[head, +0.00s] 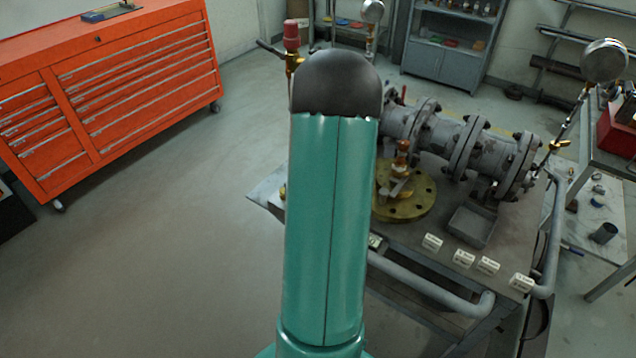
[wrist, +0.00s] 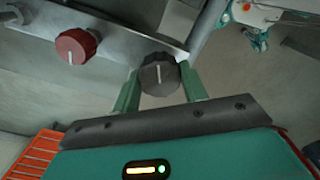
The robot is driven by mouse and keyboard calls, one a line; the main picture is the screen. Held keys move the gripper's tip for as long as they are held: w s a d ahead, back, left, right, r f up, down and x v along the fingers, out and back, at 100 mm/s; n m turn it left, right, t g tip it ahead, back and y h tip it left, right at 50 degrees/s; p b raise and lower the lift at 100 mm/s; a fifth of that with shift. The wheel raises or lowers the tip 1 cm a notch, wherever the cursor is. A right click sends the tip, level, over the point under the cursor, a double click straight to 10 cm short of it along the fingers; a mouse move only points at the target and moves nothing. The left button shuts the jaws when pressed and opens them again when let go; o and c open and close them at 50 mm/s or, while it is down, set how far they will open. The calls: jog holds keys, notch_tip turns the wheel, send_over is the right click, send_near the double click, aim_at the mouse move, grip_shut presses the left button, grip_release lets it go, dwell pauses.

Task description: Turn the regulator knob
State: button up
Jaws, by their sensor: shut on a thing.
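A dark grey knob (wrist: 158,74) with a ribbed rim and a white pointer line sits on a grey metal panel in the wrist view. The white line points nearly straight up in that picture. My gripper (wrist: 161,80) has one green finger on each side of this knob and is shut on it. A red knob (wrist: 76,47) with a white line sits on the same panel, to the left and apart from my fingers. In the head view my own arm hides the gripper and both knobs.
A workbench (head: 408,253) carries a flanged grey pipe (head: 468,145), a brass flange (head: 408,205), a small metal tray (head: 473,225) and several white label blocks. A round gauge (head: 604,60) stands at the right. An orange tool cabinet (head: 110,85) stands at the left, with clear floor before it.

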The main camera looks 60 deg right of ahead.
jog(key=m, duration=2.2)
jog(key=shift+m, duration=0.4)
jog(key=m, duration=0.3)
jog(key=shift+m, duration=1.9)
jog(key=o, duration=1)
